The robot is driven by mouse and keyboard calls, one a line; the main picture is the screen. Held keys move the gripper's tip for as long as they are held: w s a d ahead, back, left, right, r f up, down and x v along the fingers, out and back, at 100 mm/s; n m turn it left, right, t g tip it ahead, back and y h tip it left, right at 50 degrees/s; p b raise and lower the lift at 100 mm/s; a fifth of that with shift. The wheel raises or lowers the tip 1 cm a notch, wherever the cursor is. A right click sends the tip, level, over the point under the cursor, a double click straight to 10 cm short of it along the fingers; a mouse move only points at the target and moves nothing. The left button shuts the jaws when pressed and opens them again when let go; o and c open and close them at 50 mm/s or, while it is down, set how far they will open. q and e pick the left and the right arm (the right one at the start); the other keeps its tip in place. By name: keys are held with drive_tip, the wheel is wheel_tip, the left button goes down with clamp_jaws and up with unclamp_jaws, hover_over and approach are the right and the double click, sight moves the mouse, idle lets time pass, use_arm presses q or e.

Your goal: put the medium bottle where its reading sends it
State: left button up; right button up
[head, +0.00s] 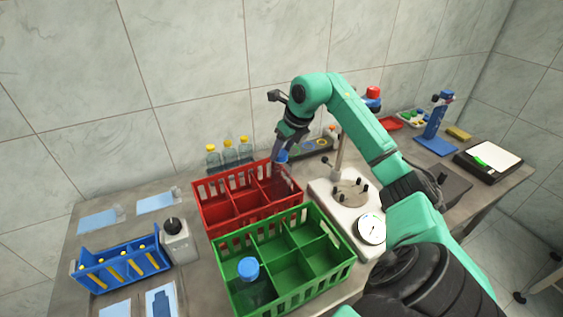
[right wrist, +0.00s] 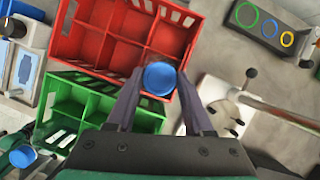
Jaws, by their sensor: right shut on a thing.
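My right gripper (head: 284,146) is shut on a blue-capped bottle (head: 282,157), over the back right part of the red crate (head: 235,221). In the right wrist view the blue cap (right wrist: 160,78) shows between the fingers, with the red crate (right wrist: 122,38) around and beyond it. The bottle's body is mostly hidden, so I cannot tell how deep it sits in a compartment. Another blue-capped bottle (head: 249,268) stands in the front left compartment of the green crate (head: 304,288). A white device with a round dial (head: 371,228) stands right of the crates. My left gripper is not in view.
Several yellow-capped bottles (head: 229,151) stand behind the red crate. A blue stand (head: 437,118) and a black scale (head: 487,160) are at the far right.

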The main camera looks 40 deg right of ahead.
wheel_tip(320, 180, down, 4)
drive_tip(key=shift+s+r, duration=0.1)
drive_tip(key=shift+r, duration=0.15)
drive_tip(key=shift+f, duration=0.2)
drive_tip(key=o, duration=1.3)
drive_tip(key=shift+r, duration=0.15)
drive_tip(key=shift+s+r, duration=0.1)
drive_tip(key=shift+r, duration=0.2)
drive_tip(key=b+v, duration=0.1)
drive_tip(key=v, duration=1)
drive_tip(key=shift+s+b, duration=0.15)
drive_tip(key=shift+b, duration=0.15)
